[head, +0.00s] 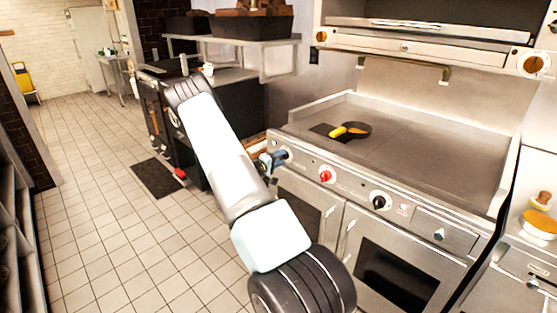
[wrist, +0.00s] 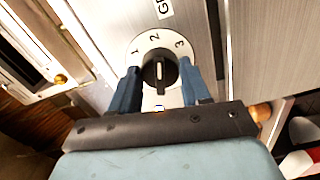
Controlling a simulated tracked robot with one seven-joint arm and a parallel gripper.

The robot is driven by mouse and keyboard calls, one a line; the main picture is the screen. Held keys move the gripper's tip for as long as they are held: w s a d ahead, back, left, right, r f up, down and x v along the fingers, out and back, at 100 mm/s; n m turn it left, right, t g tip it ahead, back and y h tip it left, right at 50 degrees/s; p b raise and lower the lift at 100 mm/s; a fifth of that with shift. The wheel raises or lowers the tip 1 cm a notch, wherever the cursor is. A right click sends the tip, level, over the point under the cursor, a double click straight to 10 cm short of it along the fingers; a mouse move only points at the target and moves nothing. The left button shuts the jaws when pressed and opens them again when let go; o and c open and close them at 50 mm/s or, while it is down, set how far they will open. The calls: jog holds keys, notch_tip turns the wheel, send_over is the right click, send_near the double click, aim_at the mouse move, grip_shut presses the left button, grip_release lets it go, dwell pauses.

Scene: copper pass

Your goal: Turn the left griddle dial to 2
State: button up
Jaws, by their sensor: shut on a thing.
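The left griddle dial (wrist: 160,72) is a black knob on a round white plate, with the figures 1, 2 and 3 along its upper edge and 0 at the bottom in the wrist view. A short white mark on the knob stands upright, along the line between 0 and 2; I cannot tell which end is the pointer. My gripper (wrist: 160,80) is shut on the knob, one blue finger on each side. In the head view my gripper (head: 272,161) is at the left end of the griddle's front panel and partly hides this dial.
A red dial (head: 326,176) and a black dial (head: 379,201) sit further right on the panel. A dark cooking unit stands to the left. The tiled floor (head: 105,210) at left is open.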

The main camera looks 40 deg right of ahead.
jog(key=shift+s+f, duration=0.1)
jog(key=shift+f, duration=0.05)
jog(key=o, duration=0.8)
jog(key=shift+o, duration=1.4)
jog(key=a, duration=1.3)
jog(key=shift+s+a, duration=0.4)
